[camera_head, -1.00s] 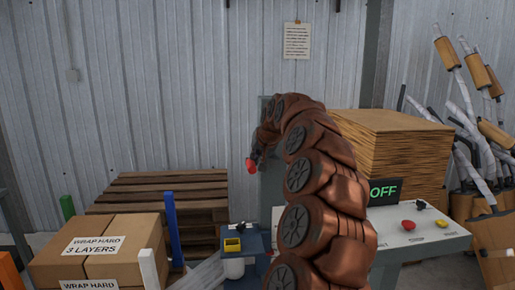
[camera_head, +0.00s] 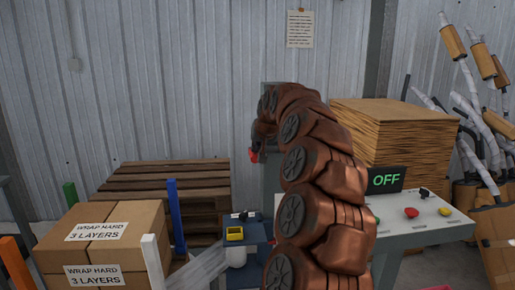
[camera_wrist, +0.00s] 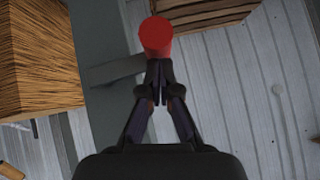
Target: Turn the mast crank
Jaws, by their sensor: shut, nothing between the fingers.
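The mast crank shows as a red knob (camera_wrist: 156,36) on a flat grey crank arm (camera_wrist: 118,70) in the wrist view. The crank arm runs left toward a grey mast (camera_wrist: 98,118). In the head view the red knob (camera_head: 254,156) shows small, left of the mast, partly hidden by my arm. My gripper (camera_wrist: 158,70) is shut and empty. Its fingertips are just below the knob in the wrist view, close to the crank arm; I cannot tell whether they touch. In the head view my gripper (camera_head: 258,137) is dark and mostly hidden.
Wooden pallets (camera_head: 180,172) and wrapped cartons (camera_head: 105,232) are on the left. A control table (camera_head: 425,230) with a red button and an OFF display (camera_head: 385,180) stands right. Stacked cardboard (camera_head: 395,135) and mufflers (camera_head: 480,90) are behind it. A corrugated wall closes the back.

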